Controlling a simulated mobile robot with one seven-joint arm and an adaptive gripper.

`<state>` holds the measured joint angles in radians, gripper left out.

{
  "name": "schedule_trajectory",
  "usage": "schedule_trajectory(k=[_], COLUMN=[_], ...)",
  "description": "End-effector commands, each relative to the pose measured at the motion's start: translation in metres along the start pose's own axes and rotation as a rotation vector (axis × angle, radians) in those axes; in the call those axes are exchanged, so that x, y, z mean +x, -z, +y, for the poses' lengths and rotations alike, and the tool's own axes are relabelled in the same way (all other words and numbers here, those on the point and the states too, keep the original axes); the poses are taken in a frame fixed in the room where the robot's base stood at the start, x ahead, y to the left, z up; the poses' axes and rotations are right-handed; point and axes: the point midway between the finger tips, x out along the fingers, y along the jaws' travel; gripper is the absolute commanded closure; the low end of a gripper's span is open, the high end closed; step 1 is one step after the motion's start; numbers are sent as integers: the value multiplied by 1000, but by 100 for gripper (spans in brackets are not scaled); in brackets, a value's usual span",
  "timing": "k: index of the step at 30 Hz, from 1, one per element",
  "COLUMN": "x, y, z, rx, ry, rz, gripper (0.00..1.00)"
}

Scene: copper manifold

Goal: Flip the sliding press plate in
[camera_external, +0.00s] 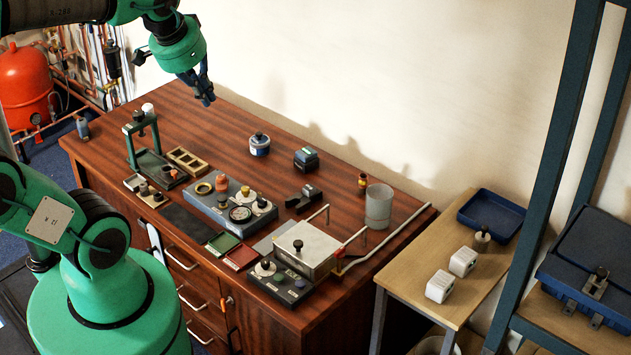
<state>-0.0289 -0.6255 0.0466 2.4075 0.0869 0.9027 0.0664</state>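A pale metal plate (310,250) with a black knob on top lies near the front right of the wooden workbench. Two thin rail handles stand up at its back and right side. It looks like the sliding press plate, though I cannot be sure. A green press frame (140,140) stands upright at the bench's left end. My gripper (207,100) hangs above the back left of the bench, pointing down, well apart from both. Its dark fingers look close together, but their opening is too small to judge. I see nothing held in it.
A black control box (281,283) sits in front of the plate. A blue-grey panel with dials (231,207) lies mid-bench. A clear cup (378,206) stands behind the plate, near a white hose. The back left of the bench is clear. A dark rack post (553,150) rises at right.

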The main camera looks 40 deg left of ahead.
Motion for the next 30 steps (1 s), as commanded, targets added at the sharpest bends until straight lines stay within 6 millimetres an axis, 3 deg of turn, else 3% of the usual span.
schedule_trajectory(k=[17, 30], x=[77, 154], y=[59, 91], z=[-67, -122], rx=[208, 377], ry=[114, 165], rz=[-197, -354], gripper=[100, 100])
